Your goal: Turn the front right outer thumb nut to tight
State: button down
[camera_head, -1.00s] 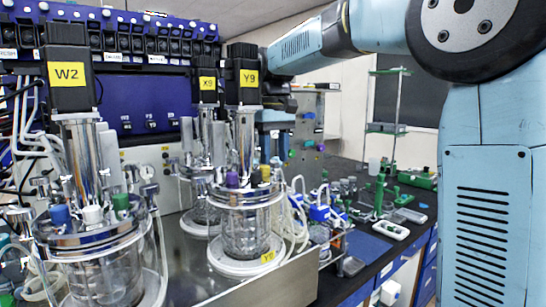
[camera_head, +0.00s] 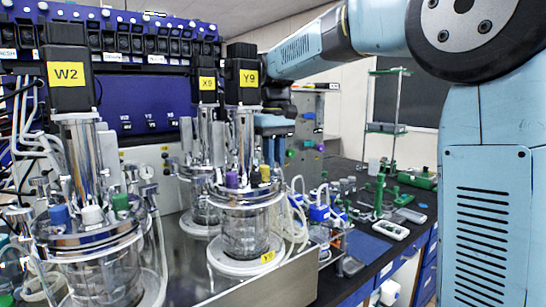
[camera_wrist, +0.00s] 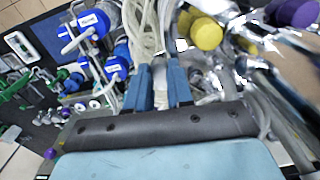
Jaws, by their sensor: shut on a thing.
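The front right reactor, labelled Y9 (camera_head: 249,77), has a steel headplate with coloured caps, including a purple cap (camera_head: 232,180) and a yellow cap (camera_head: 265,174). My gripper (camera_head: 270,160) points down behind and right of its motor column, over the right side of the headplate. In the wrist view my gripper (camera_wrist: 161,68) shows two blue fingers with a narrow gap. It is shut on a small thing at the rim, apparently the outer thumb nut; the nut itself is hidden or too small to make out. The yellow cap (camera_wrist: 206,33) shows right of the fingers.
Reactor W2 (camera_head: 69,73) stands at the left and reactor X9 (camera_head: 207,84) behind. Pale tubing (camera_head: 296,215) loops close to the right of the Y9 vessel. Blue-topped bottles (camera_head: 319,213) and green stands (camera_head: 380,190) occupy the dark bench at right.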

jog(key=shift+a, duration=0.15)
jog(key=shift+m, duration=3)
jog(key=c, duration=1)
grip_release()
